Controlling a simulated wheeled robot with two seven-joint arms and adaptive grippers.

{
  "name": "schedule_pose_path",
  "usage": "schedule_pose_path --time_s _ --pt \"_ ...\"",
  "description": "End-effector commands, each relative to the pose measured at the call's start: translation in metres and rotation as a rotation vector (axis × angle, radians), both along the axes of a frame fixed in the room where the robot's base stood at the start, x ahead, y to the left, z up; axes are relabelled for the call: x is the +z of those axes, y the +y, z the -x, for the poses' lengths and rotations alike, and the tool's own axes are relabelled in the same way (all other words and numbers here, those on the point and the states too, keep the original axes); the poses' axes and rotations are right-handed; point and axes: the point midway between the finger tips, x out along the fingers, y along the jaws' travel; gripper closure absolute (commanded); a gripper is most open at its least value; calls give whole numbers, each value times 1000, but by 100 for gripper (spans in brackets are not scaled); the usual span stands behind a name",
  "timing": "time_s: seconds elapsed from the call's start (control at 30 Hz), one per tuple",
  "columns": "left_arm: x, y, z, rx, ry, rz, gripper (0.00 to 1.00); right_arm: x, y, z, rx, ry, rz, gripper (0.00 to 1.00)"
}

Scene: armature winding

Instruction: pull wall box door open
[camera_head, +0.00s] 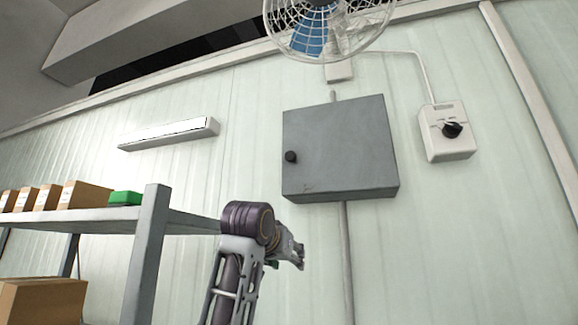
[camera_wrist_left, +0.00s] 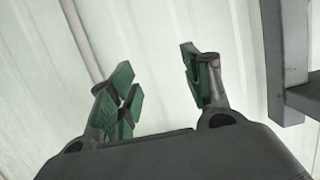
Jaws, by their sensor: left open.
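The grey wall box (camera_head: 340,145) is fixed to the pale panelled wall in the head view. Its door looks shut. A round black knob (camera_head: 291,157) sits at the door's left edge. My left gripper (camera_head: 299,254) is below the box's lower left corner, apart from the box and the knob. In the left wrist view the same gripper (camera_wrist_left: 162,88) has its green-padded fingers spread, with nothing between them. The box and knob do not show in the wrist view. My right gripper is in neither view.
A grey shelf (camera_head: 150,240) with cardboard boxes (camera_head: 85,195) and a green box (camera_head: 126,198) stands at the left. A conduit (camera_head: 346,260) runs down below the wall box. A switch box (camera_head: 446,135) is at the right, and a caged fan (camera_head: 328,25) hangs above.

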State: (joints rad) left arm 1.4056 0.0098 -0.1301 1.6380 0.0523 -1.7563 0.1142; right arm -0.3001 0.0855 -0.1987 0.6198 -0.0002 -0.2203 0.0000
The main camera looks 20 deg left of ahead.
Motion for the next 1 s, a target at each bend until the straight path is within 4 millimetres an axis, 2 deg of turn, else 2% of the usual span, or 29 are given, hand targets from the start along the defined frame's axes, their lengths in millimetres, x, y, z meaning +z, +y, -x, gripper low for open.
schedule_pose_path --time_s 0.03,0.1,0.3,0.6,0.8,1.0 --pt "17 -1 7 0 -18 2 51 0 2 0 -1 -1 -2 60" --pt "37 -2 16 -1 -38 3 51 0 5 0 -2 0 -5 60" --pt "93 -5 45 -1 -96 9 51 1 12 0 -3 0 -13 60" --pt "171 -9 100 -3 -183 17 51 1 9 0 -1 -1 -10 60" --pt "218 -12 141 -4 -236 20 51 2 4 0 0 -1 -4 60" --pt "248 -14 172 -4 -275 23 51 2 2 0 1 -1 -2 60"
